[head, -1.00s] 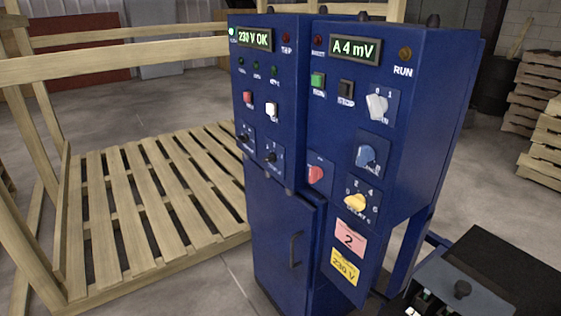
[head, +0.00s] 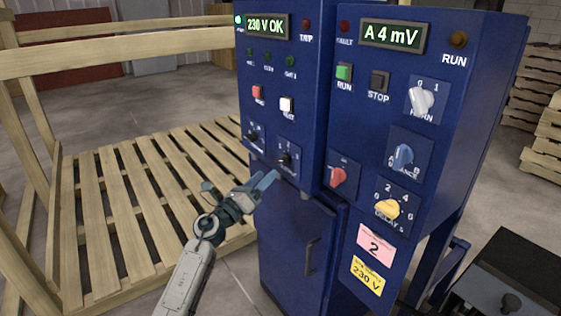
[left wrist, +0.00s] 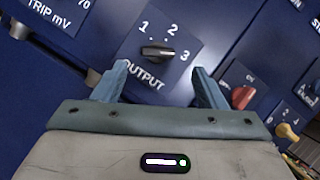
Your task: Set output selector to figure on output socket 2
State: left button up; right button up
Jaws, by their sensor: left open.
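The OUTPUT selector (head: 286,159) is a black knob on the lower part of the blue cabinet's left section. In the left wrist view the OUTPUT knob (left wrist: 158,52) has the figures 1, 2 and 3 around it. Its bar lies roughly level; I cannot tell for sure which figure it points at. My left gripper (head: 262,183) is open and empty, just below and in front of this knob. In the left wrist view its two fingers stand apart, below the knob and to either side, not gripping it. A pink label (head: 375,246) on the right section reads 2. My right gripper is not in view.
Left of the OUTPUT knob is the TRIP mV knob (head: 254,136). To its right are a red knob (head: 338,177) and a yellow DELAY knob (head: 388,208). A cabinet door handle (head: 309,257) sits below. A wooden pallet frame (head: 130,195) stands left; a dark surface (head: 520,262) is lower right.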

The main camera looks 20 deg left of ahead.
aim_at(279, 162)
pick_arm(q)
jog(key=x, duration=0.7)
jog(key=shift+f+p, duration=0.1)
jog(key=shift+p, duration=0.25)
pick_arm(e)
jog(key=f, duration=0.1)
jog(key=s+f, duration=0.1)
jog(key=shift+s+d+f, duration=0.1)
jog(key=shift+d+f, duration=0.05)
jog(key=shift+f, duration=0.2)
pick_arm(q)
jog(key=shift+a, duration=0.1)
jog(key=c, duration=1)
